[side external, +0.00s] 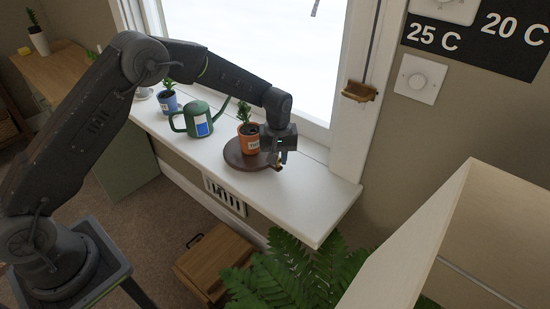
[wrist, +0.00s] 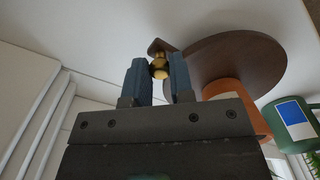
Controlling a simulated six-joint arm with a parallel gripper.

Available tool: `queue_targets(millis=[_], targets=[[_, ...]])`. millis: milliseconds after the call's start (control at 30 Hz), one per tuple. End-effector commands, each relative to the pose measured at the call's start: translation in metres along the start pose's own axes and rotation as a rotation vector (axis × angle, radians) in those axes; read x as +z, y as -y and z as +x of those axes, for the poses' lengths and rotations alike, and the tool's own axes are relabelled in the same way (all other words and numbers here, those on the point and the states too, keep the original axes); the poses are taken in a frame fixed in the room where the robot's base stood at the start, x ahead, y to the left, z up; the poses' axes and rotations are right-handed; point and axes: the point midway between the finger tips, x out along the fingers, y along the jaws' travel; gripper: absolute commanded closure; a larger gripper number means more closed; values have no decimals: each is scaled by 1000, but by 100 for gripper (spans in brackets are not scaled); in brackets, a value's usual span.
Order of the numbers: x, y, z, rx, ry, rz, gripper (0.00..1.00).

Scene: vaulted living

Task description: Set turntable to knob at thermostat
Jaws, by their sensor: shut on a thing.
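The turntable (side external: 235,155) is a round dark brown disc on the white windowsill. An orange pot (side external: 247,143) with a small plant and a white label stands on it. My gripper (side external: 281,157) is at the disc's right edge. In the wrist view, the gripper (wrist: 159,69) is shut on a round gold knob (wrist: 159,66) on a short tab at the rim of the turntable (wrist: 265,55). The knob is mostly hidden in the side view.
A green watering can (side external: 198,121) and a blue pot (side external: 168,103) stand left of the turntable on the sill. The sill (side external: 320,187) is clear to the right of my gripper.

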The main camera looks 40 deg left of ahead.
Motion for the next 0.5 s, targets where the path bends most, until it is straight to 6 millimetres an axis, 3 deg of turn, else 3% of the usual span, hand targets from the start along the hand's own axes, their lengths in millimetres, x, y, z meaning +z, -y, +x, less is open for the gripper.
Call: queue_targets(millis=[500], targets=[[-4,-3,0,1,-1,-45,100]])
